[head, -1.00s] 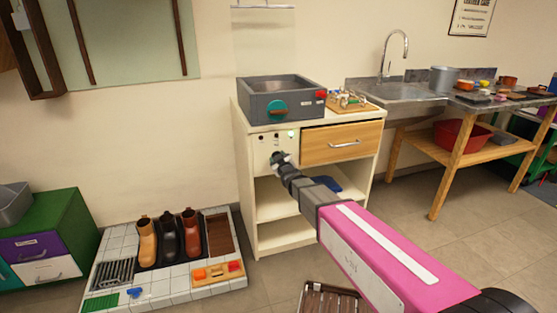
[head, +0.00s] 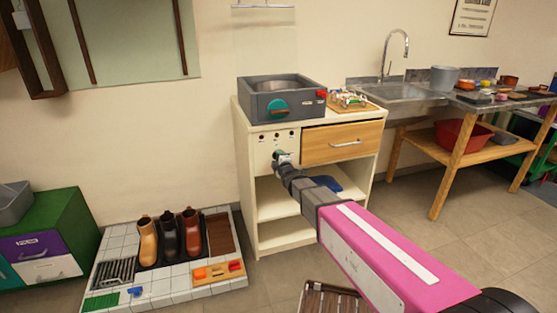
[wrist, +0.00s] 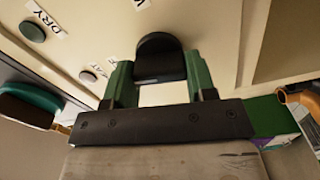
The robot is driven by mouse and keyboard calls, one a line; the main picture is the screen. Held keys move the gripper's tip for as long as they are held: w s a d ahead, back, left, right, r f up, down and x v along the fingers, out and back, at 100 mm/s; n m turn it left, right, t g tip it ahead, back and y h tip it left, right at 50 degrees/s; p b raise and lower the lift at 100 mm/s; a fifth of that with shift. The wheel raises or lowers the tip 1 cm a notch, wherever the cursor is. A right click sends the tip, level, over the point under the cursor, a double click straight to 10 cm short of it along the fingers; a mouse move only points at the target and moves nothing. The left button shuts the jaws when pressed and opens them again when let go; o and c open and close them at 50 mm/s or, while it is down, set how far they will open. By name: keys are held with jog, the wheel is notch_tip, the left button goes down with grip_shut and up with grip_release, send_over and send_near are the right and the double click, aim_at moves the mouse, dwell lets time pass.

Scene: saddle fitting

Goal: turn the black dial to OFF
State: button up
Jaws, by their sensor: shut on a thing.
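The black dial (wrist: 160,58) is on the cream front panel (wrist: 95,25) of the cabinet. My gripper (wrist: 160,76) has its two green fingers on either side of the dial, shut on it. In the head view my gripper (head: 281,157) is at the upper left of the cabinet front, and it hides the dial there. Labels lie near the dial, but only parts of letters show, so I cannot read OFF or the dial's pointing.
Round lamps show on the panel, one (wrist: 33,31) by the label DRY. A grey box with a teal knob (head: 277,108) stands on the cabinet (head: 240,165). A drawer (head: 342,142) is right of my gripper. Boots (head: 169,236) stand on a tiled platform at left.

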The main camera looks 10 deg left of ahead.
jog(key=shift+f+n, duration=0.1)
jog(key=shift+n, duration=1)
jog(key=o, duration=0.9)
jog(key=shift+o, duration=0.2)
jog(key=shift+s, duration=0.15)
jog(key=v, duration=1)
jog(key=shift+s+d, duration=0.2)
jog(key=shift+s, duration=0.1)
